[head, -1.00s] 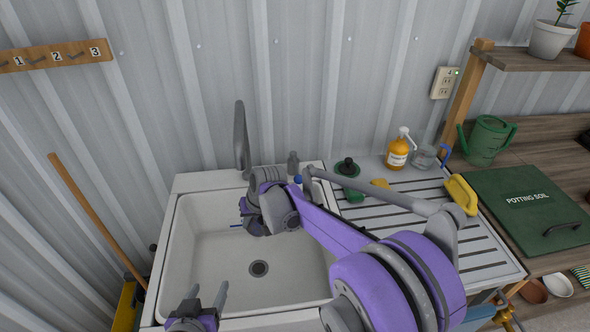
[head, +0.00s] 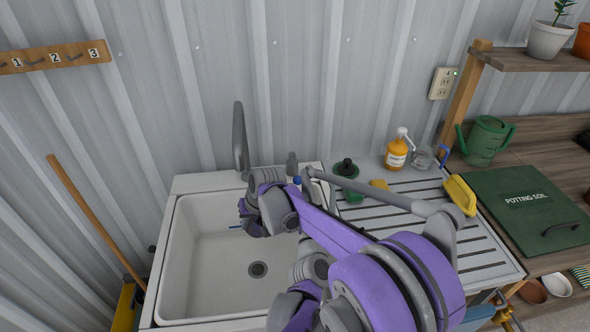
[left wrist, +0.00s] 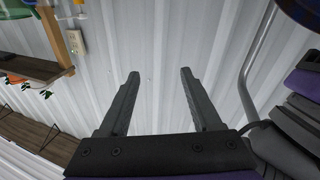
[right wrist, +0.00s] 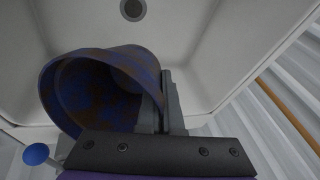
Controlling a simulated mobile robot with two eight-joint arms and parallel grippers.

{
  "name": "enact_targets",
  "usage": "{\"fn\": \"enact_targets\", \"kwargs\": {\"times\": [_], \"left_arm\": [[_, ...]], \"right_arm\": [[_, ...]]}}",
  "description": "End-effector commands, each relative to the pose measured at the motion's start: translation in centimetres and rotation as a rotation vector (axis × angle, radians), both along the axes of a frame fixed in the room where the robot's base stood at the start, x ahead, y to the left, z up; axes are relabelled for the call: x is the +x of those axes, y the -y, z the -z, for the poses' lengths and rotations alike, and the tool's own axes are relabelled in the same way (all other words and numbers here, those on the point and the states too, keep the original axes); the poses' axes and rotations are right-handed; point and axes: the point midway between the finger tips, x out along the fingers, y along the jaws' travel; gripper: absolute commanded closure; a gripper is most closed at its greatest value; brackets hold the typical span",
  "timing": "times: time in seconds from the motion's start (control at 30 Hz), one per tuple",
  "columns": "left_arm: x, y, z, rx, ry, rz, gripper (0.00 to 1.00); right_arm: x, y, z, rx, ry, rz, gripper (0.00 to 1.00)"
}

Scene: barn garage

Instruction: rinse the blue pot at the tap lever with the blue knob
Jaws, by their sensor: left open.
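The blue pot (right wrist: 105,92), mottled with rust brown, shows in the right wrist view with its open mouth partly toward the camera. My right gripper (right wrist: 168,92) is shut on its rim wall. In the head view my right gripper (head: 252,216) is over the sink and hides most of the pot; only a blue sliver shows. The tap lever's blue knob (head: 297,180) is just right of the gripper, and also shows in the right wrist view (right wrist: 36,154). The grey tap spout (head: 240,140) stands behind the sink. My left gripper (left wrist: 159,72) is open and empty, facing the wall.
The white sink (head: 185,270) has a dark drain (head: 258,269). Right of it, the ribbed drainboard (head: 480,250) holds an orange soap bottle (head: 396,155), a glass jar (head: 424,158) and a yellow item (head: 460,195). A green watering can (head: 487,140) stands farther right.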

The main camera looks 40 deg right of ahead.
Motion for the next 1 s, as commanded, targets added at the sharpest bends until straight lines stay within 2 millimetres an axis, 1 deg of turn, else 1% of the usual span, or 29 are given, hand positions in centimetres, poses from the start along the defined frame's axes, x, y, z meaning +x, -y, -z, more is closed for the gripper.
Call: {"fn": "enact_targets", "kwargs": {"times": [0.03, 0.2, 0.3, 0.43, 0.53, 0.67, 0.77, 1.0], "left_arm": [[1.6, 0.8, 1.2, -0.008, -0.006, -0.036, 0.35], [6.1, 2.0, 5.3, -0.02, -0.036, -0.16, 0.35], [7.9, 2.3, 7.6, -0.014, -0.057, -0.216, 0.35], [9.3, 2.4, 9.7, -0.006, -0.078, -0.262, 0.35], [9.8, 2.5, 10.5, -0.001, -0.085, -0.281, 0.35], [10.8, 3.0, 10.8, -0.001, -0.089, -0.287, 0.35], [12.2, 3.7, 10.8, 0.0, -0.088, -0.287, 0.35], [16.5, 6.4, 10.8, -0.001, -0.089, -0.286, 0.35]], "right_arm": [[0.0, 0.0, 0.0, 0.0, 0.0, 0.0, 1.0], [0.0, 0.0, 0.0, 0.0, 0.0, 0.0, 1.0], [0.0, 0.0, 0.0, 0.0, 0.0, 0.0, 1.0], [0.0, 0.0, 0.0, 0.0, 0.0, 0.0, 1.0], [0.0, 0.0, 0.0, 0.0, 0.0, 0.0, 1.0], [0.0, 0.0, 0.0, 0.0, 0.0, 0.0, 1.0], [0.0, 0.0, 0.0, 0.0, 0.0, 0.0, 1.0], [0.0, 0.0, 0.0, 0.0, 0.0, 0.0, 1.0]]}}
